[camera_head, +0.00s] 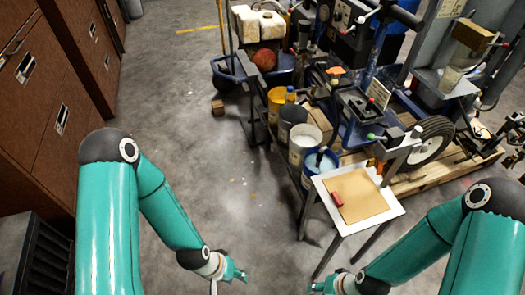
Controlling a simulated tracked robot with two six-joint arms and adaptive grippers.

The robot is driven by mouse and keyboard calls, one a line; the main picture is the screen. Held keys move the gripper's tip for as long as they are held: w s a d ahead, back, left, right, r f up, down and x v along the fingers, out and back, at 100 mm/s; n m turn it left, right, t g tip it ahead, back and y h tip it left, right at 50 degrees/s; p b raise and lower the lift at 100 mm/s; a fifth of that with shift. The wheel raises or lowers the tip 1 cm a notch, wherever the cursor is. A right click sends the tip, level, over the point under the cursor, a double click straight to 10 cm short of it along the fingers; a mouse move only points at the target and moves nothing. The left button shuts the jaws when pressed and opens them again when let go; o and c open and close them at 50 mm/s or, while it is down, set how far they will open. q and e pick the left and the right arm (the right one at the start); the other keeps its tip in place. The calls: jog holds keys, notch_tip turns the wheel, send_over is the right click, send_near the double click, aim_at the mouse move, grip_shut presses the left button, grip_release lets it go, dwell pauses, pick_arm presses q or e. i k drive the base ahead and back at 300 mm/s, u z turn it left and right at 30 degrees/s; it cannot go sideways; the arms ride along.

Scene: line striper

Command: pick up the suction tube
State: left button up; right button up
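A short dark tube-like piece (320,157) stands tilted in an open bucket with pale blue contents (321,168), behind the small white-edged table. It may be the suction tube, but it is too small to be sure. My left gripper (238,272) is low in the middle, over bare floor, apart from the bucket and the table. My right gripper (322,287) is at the bottom edge, in front of the table and partly cut off. Nothing shows in either gripper. Their fingers are too small to tell open from shut.
The small table (391,205) carries a brown board (357,194) with a small red object (338,199) on it. Several cans and buckets stand in a row beside the blue line striper (352,108), which has a black wheel (431,143). Brown cabinets (62,90) line the left. Floor between is clear.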

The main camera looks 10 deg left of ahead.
aim_at(320, 153)
jog(key=u, duration=0.1)
jog(key=i, duration=0.2)
jog(key=u, duration=1.25)
jog(key=i, duration=2.5)
jog(key=u, duration=0.75)
jog(key=i, duration=0.25)
jog(key=z, duration=2.5)
jog(key=i, duration=0.25)
jog(key=z, duration=2.3)
